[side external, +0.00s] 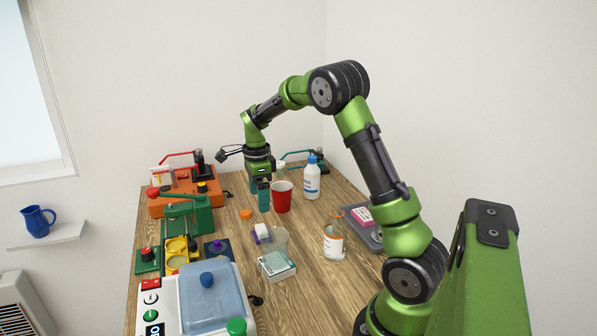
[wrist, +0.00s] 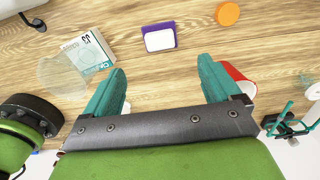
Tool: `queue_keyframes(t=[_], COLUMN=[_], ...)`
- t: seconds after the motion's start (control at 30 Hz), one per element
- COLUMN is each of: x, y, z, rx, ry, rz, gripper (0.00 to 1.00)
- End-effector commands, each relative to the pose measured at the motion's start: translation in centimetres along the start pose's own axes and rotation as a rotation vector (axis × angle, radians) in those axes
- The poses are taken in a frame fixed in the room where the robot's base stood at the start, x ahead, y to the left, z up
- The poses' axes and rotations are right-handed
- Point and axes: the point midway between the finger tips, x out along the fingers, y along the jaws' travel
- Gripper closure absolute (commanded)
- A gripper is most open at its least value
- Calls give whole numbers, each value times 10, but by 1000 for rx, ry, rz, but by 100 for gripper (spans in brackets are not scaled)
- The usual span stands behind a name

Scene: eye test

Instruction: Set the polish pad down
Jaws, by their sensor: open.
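A small white block with a purple edge, which looks like the polish pad (side external: 262,233), lies on the wooden table. It also shows in the wrist view (wrist: 160,38), lying flat beyond my fingertips and apart from them. My gripper (side external: 260,196) points down over the table behind the pad, close to the red cup. In the wrist view its teal fingers (wrist: 162,68) are spread apart with nothing held between them. How high the fingertips are above the table is hard to tell.
A red cup (side external: 282,197) stands right beside my gripper. A white bottle (side external: 312,182), an orange disc (side external: 246,214), a clear cup (side external: 280,239), a carton (side external: 276,266) and a jar (side external: 334,243) are around. Machines line the left side. Bare wood shows between the carton and jar.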

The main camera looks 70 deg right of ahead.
Motion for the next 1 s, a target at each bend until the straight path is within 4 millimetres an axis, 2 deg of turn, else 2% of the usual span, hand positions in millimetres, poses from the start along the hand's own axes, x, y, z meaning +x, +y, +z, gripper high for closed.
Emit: queue_keyframes(t=[0.17,0.27,0.4,0.6,0.7,0.8,0.9,1.0], x=[-23,-49,-92,-128,-134,-132,-129,-127], y=[11,37,95,188,228,258,276,285], z=[8,22,42,52,50,46,42,40], rx=[-84,-267,-654,-1233,-1490,-1693,-1829,-1902], ry=[-28,-78,-151,-179,-155,-116,-79,-52], rz=[-24,-73,-198,-428,-550,-651,-722,-761], gripper=[10,10,10,10,10,10,10,10])
